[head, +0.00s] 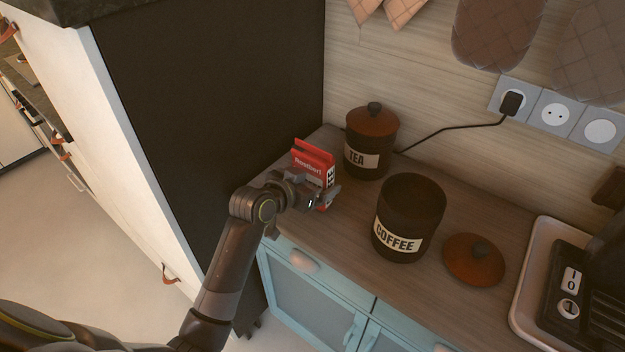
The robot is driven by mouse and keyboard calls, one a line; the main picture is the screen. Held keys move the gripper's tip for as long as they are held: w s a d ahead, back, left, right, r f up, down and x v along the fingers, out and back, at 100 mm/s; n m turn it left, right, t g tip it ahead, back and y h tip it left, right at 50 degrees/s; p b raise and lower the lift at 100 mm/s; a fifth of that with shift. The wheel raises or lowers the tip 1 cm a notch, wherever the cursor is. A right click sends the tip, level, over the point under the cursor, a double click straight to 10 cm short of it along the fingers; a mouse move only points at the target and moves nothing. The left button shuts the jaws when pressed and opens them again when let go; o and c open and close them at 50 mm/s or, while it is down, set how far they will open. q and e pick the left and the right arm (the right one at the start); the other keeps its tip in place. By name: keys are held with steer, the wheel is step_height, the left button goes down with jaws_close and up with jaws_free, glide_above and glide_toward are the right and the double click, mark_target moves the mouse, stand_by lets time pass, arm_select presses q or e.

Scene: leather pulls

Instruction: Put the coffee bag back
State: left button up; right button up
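The red coffee bag (314,160) stands upright on the wooden counter, in the corner by the dark side panel. My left gripper (327,194) is at the bag's lower front and hides part of it. I cannot tell whether its fingers close on the bag or are only beside it. The dark coffee canister (408,210), labelled COFFEE, stands uncovered to the right of the bag. Its brown lid (474,260) lies on the counter to the canister's right. My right gripper is not in view.
A lidded TEA canister (371,146) stands close behind the bag. A tray with a black appliance (583,300) is at the right. Blue cabinet doors (315,298) lie below the counter edge.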

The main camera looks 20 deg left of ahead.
arm_select(q)
steer(key=shift+f, duration=0.2)
steer(key=o, duration=0.8)
steer(key=shift+r, duration=0.1)
steer(key=shift+r, duration=0.2)
steer(key=v, duration=1.2)
